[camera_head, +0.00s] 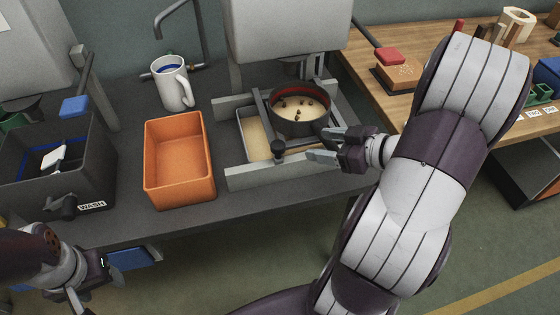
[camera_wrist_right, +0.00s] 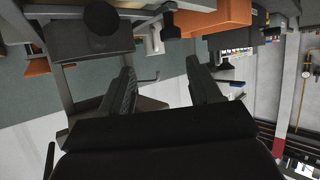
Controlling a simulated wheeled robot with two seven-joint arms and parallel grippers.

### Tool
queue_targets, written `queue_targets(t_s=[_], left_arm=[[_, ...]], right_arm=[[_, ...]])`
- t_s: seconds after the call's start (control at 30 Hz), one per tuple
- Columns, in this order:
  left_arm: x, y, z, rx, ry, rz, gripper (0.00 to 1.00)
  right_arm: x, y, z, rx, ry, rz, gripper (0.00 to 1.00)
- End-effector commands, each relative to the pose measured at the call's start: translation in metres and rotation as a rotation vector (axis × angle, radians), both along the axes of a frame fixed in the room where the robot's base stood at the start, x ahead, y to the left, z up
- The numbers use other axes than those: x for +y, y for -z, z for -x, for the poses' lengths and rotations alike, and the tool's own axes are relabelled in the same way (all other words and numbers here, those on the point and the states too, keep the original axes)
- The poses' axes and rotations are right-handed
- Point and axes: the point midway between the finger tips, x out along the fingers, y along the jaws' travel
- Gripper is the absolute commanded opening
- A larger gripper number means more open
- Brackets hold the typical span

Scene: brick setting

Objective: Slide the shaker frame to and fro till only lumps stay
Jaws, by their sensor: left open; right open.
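The shaker frame (camera_head: 262,112) is a grey frame sitting between two pale rails (camera_head: 260,176) on the bench. It carries a round dark sieve (camera_head: 318,126) with a reddish inner wall, holding cream powder (camera_head: 290,118) with several dark lumps on top. A dark knob (camera_head: 279,149) stands at the frame's front. A shallow tray (camera_head: 254,134) with pale material shows beneath. My right gripper (camera_head: 334,143) is open and empty just right of the knob, apart from it. Its parted fingers show in the right wrist view (camera_wrist_right: 162,85). My left gripper (camera_head: 88,288) is open and empty at the lower left.
An empty orange bin (camera_head: 180,195) stands left of the frame, with a white mug (camera_head: 173,84) behind it. A dark WASH tub (camera_head: 95,165) is at the left. A wooden table (camera_head: 430,110) with blocks stands at the right. A grey housing (camera_head: 285,50) rises behind the frame.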

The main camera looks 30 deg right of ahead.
Motion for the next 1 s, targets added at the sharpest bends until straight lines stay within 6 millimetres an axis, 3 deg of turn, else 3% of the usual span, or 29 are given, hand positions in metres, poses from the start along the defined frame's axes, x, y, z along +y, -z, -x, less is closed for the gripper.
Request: queue_targets(t_s=[0.07,0.17,0.6,1.0], left_arm=[[0.0,0.009,0.0,-0.001,0.0,0.0,0.59],[0.0,0.009,0.0,-0.002,0.0,0.0,0.59],[0.0,0.025,0.0,-0.001,0.0,0.0,0.59],[0.0,0.026,0.0,-0.001,0.0,0.0,0.59]], right_arm=[[0.003,0.006,0.01,-0.013,-0.034,-0.037,0.63],[0.011,0.008,0.005,-0.017,-0.052,-0.052,0.63],[0.06,0.045,-0.074,-0.015,-0.053,-0.048,0.63],[0.067,0.05,-0.087,-0.016,-0.049,-0.047,0.63]])
